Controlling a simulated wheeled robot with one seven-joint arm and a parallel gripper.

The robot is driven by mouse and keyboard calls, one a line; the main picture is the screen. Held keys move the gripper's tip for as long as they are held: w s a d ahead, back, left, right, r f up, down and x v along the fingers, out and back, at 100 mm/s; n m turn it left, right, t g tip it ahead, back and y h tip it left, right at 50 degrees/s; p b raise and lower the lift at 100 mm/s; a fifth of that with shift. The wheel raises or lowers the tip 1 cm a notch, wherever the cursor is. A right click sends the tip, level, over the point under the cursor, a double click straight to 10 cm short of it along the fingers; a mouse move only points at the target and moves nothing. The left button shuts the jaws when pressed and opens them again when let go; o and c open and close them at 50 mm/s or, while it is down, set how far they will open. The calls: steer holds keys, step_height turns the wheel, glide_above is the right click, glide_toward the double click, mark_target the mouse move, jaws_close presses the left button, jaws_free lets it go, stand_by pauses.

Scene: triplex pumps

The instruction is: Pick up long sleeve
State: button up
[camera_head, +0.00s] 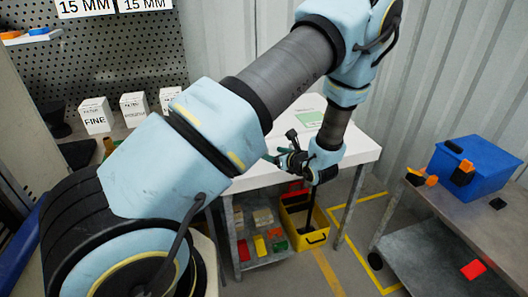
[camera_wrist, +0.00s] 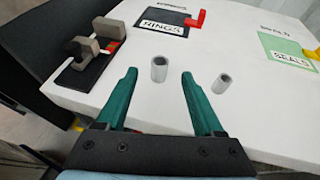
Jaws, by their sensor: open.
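Two grey hollow sleeves stand on the white table (camera_wrist: 120,100) in the wrist view. The left sleeve (camera_wrist: 159,72) looks slightly taller and appears to be the long one. The right sleeve (camera_wrist: 221,84) looks shorter. My gripper (camera_wrist: 159,76) is open and empty, with its two green fingers pointing toward the sleeves. The left sleeve appears in line with the gap between the fingertips, beyond them; the right one is outside the right finger. In the head view my gripper (camera_head: 283,158) is over the table's front part, and the sleeves cannot be made out.
A black RINGS mat (camera_wrist: 165,22) with a red piece (camera_wrist: 196,20) lies behind the sleeves. A green SEALS sheet (camera_wrist: 285,50) is at right. A dark fixture with grey blocks (camera_wrist: 90,50) stands at left. A yellow bin (camera_head: 305,222) is below the table.

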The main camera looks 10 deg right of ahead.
steer(key=x, duration=0.2)
steer(key=p+x, duration=0.2)
steer(key=x, duration=0.1)
steer(key=shift+w+a+r, duration=0.15)
steer(key=shift+w+a, duration=0.05)
steer(key=shift+w, duration=0.2)
steer(key=shift+w+a+f+p, duration=0.1)
steer(key=shift+w+f+p, duration=0.15)
steer(key=shift+w+p, duration=0.1)
jaws_close()
